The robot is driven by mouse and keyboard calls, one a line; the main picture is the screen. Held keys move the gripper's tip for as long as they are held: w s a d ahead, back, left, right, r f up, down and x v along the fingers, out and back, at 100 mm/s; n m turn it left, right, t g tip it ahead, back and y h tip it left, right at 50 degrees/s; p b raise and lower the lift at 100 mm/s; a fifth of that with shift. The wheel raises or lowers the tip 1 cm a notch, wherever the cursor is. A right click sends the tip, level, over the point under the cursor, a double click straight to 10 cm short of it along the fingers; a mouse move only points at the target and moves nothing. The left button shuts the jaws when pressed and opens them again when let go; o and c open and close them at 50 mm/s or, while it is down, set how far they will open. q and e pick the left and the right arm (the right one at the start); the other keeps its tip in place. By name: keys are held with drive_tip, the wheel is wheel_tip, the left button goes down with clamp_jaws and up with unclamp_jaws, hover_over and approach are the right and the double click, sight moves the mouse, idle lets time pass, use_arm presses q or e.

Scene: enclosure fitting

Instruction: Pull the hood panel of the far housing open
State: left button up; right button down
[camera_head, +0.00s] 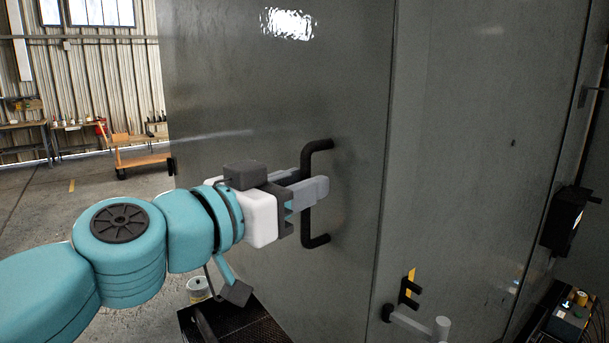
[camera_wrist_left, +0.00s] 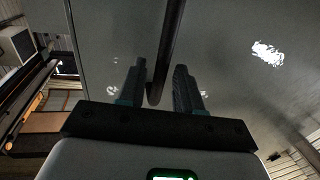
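The hood panel (camera_head: 240,100) is a large flat grey sheet with a black bar handle (camera_head: 318,145). My left gripper (camera_head: 308,188) is at the middle of this handle, its fingers pointing at the panel. In the left wrist view the handle bar (camera_wrist_left: 173,45) runs between the two fingers of the left gripper (camera_wrist_left: 160,88). The fingers stand apart, with a visible gap on each side of the bar. The panel meets the neighbouring grey face along a straight vertical edge; I cannot tell whether it is ajar. My right gripper is not in view.
A grey lever (camera_head: 410,320) and a black bracket with a yellow strip (camera_head: 409,288) stick out at lower right. A black box (camera_head: 567,215) is at the right edge. Open floor and an orange cart (camera_head: 140,158) lie at the left.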

use_arm(q)
drive_tip(key=shift+x, duration=0.9)
drive_tip(key=shift+s+a+f, duration=0.1)
drive_tip(key=shift+s+a, duration=0.05)
drive_tip(key=shift+c, duration=0.3)
clamp_jaws()
drive_tip(key=shift+s, duration=0.1)
